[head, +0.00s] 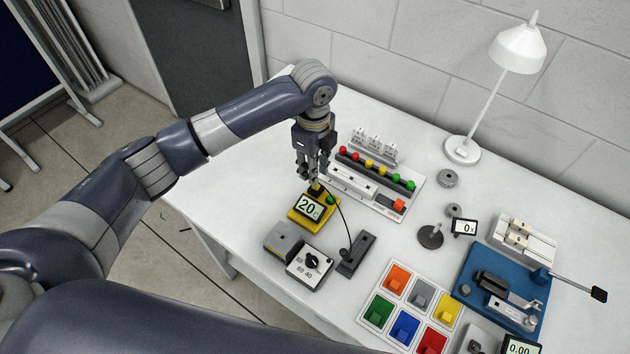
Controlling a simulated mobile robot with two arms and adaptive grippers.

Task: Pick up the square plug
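My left gripper (313,178) reaches down over the table, with its fingertips just above a yellow device (300,216) with a display reading 20. A small dark and yellow piece (315,189) is at the fingertips, on top of the device. I cannot tell whether it is the square plug, or whether the fingers touch it. A thin black cable (342,212) curves from near the fingertips to a dark block (356,254). The gap between the fingers is too small to judge. No part is clearly recognisable as a square plug. My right gripper is not in view.
A white rack (411,205) with coloured knobs stands close behind the gripper. A white tray (378,312) holds coloured squares. A blue fixture (470,265) and a lamp (462,151) are to the right. The table's left part is clear.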

